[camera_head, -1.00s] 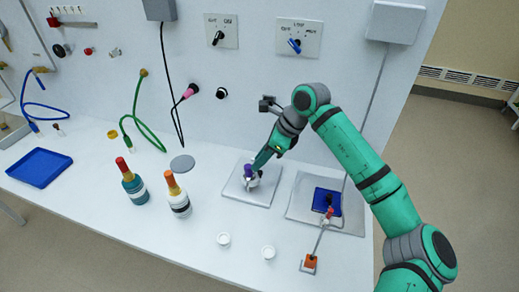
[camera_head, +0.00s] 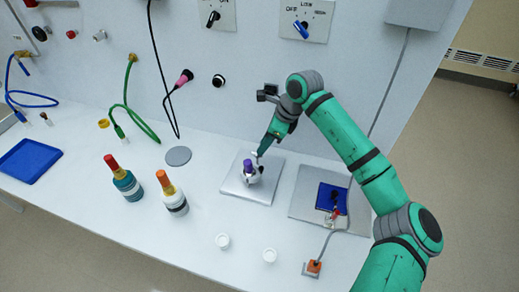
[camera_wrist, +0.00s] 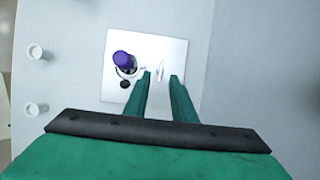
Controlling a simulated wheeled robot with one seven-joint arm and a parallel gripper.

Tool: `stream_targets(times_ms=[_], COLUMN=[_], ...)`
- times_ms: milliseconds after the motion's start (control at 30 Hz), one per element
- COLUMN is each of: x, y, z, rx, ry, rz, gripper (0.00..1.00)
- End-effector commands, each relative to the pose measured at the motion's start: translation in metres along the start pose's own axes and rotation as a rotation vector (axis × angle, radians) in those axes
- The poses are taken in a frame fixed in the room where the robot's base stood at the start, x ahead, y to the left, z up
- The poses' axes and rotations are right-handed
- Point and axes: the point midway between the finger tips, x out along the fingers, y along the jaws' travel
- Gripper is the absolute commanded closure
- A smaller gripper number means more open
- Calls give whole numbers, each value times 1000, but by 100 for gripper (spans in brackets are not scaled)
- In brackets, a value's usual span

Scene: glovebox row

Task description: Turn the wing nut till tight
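A small fixture with a purple cylindrical top (camera_head: 248,163) stands on a light square plate (camera_head: 233,187). In the wrist view the purple top (camera_wrist: 122,59) is left of my fingers, with a dark round part below it and pale metal beside it. A thin whitish piece (camera_wrist: 160,69) shows between my fingertips; I cannot tell whether it is a wing of the nut. My gripper (camera_head: 261,153) is just behind and right of the purple top. In the wrist view its two green fingers (camera_wrist: 162,77) are apart, over the plate's right part.
Two bottles (camera_head: 126,184) (camera_head: 173,198) stand left of the plate, and two small white cups (camera_head: 222,241) (camera_head: 270,256) in front. Right of it are a grey mat (camera_head: 304,187) with a blue piece (camera_head: 331,198) and an orange block (camera_head: 313,267) on a cable.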

Motion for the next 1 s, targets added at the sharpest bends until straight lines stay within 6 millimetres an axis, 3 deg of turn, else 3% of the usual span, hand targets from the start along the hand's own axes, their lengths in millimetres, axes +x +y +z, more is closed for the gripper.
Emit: stream_targets(times_ms=[100,300,667,767,1000], x=[20,38,42,42,42], y=[1,1,0,0,0], z=[2,2,2,2,2], rx=[-2,-3,-3,-3,-1], ry=[-1,-1,0,0,0], rz=[3,2,0,0,-1], gripper=[77,77,77,98,100])
